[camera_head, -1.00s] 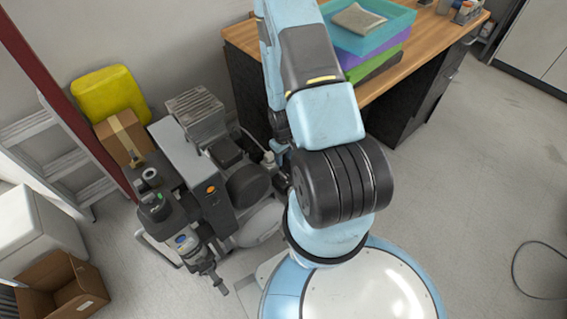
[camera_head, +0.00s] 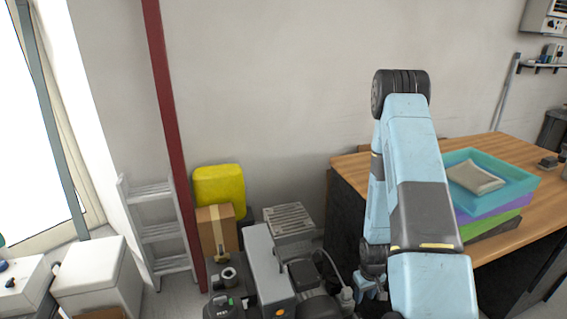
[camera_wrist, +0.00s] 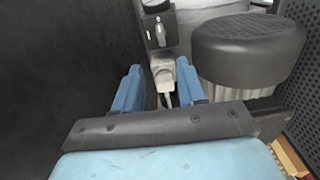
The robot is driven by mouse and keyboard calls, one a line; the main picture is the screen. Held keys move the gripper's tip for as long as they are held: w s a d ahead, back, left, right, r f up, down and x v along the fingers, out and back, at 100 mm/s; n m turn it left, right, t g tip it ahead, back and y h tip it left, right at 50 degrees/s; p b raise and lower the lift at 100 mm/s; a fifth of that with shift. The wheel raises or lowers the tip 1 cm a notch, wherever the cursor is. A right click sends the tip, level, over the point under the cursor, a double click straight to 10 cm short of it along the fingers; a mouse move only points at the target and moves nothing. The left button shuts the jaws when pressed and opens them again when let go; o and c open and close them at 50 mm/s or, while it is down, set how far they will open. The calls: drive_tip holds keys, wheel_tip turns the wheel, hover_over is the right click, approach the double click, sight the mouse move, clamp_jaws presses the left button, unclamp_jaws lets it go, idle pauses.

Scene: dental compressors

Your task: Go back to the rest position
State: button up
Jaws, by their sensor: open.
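My gripper (camera_wrist: 160,88) is open in the wrist view, its two blue fingers apart. A pale fitting with a cable or hose (camera_wrist: 164,76) shows beyond and between the fingers; I cannot tell whether they touch it. In the head view my gripper (camera_head: 370,288) hangs low beside the desk, partly hidden by my arm. The dental compressor (camera_head: 262,268) stands just left of it, cut off by the bottom edge. In the wrist view the compressor's black ribbed cap (camera_wrist: 248,45) is right of the fingers.
A wooden desk (camera_head: 345,165) with stacked coloured trays (camera_head: 515,182) stands to the right. A yellow container (camera_head: 219,188), cardboard box (camera_head: 215,232), red post (camera_head: 170,130) and step ladder (camera_head: 158,235) are at left. A dark panel (camera_wrist: 65,80) is close left of my gripper.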

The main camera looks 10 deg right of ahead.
drive_tip(key=w+a+r+m+t, duration=0.1)
drive_tip(key=w+a+r, duration=0.15)
drive_tip(key=r, duration=1.45)
drive_tip(key=w+a+r+t, duration=0.2)
drive_tip(key=w+r, duration=0.1)
drive_tip(key=r, duration=1.3)
drive_tip(key=s+a+r+t, duration=0.1)
drive_tip(key=s+a+r, duration=0.2)
drive_tip(key=s+r, duration=0.6)
drive_tip(key=s+a+r+m+t, duration=0.1)
drive_tip(key=s+a+r, duration=0.2)
drive_tip(key=s+r, duration=0.7)
wheel_tip(320, 180, up, 4)
drive_tip(key=shift+s+a+f+t, duration=0.1)
drive_tip(key=shift+s+a+t, duration=0.1)
drive_tip(key=shift+t, duration=0.1)
